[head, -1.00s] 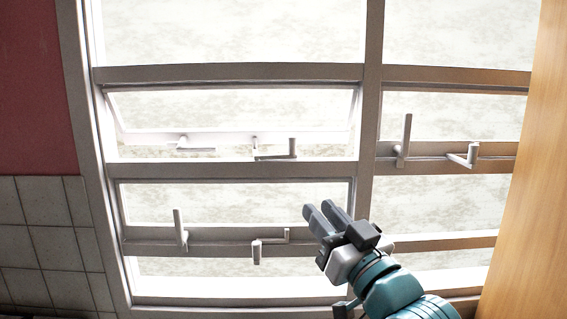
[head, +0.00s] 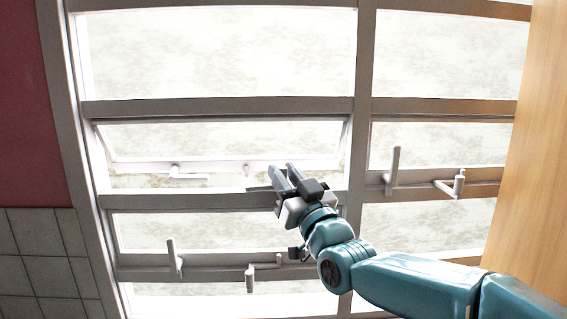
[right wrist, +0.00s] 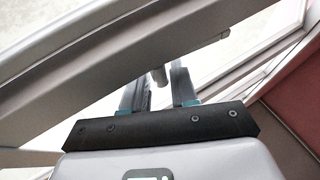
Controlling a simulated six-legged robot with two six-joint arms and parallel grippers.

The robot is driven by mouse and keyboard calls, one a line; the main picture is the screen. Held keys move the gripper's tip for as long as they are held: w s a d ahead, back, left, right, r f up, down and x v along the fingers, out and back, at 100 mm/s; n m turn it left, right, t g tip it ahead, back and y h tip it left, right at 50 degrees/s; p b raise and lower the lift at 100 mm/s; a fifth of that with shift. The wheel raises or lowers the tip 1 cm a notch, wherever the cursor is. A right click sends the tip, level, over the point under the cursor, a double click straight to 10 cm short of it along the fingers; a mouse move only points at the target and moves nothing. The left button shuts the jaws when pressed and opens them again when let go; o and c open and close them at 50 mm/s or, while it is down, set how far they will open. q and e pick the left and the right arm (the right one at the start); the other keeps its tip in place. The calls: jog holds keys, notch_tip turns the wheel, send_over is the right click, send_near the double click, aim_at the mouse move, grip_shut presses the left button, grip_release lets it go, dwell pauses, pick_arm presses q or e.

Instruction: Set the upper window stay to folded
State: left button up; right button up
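The upper window stay (head: 257,188) is a pale bar with an upright knob, on the rail below the tilted upper left sash (head: 215,160). Only its left end shows in the head view; my right gripper (head: 283,172) covers the rest. A small peg (head: 246,170) hangs at the sash's lower edge, left of the fingers. In the right wrist view, the right gripper's fingers (right wrist: 160,75) are apart, with a grey knob (right wrist: 158,74) between them. I cannot tell whether they touch it. My left gripper is out of view.
A wooden panel (head: 530,150) bounds the right side.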

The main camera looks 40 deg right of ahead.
jog(key=shift+w+d, duration=0.2)
jog(key=shift+w, duration=0.45)
jog(key=shift+s, duration=0.2)
grip_shut()
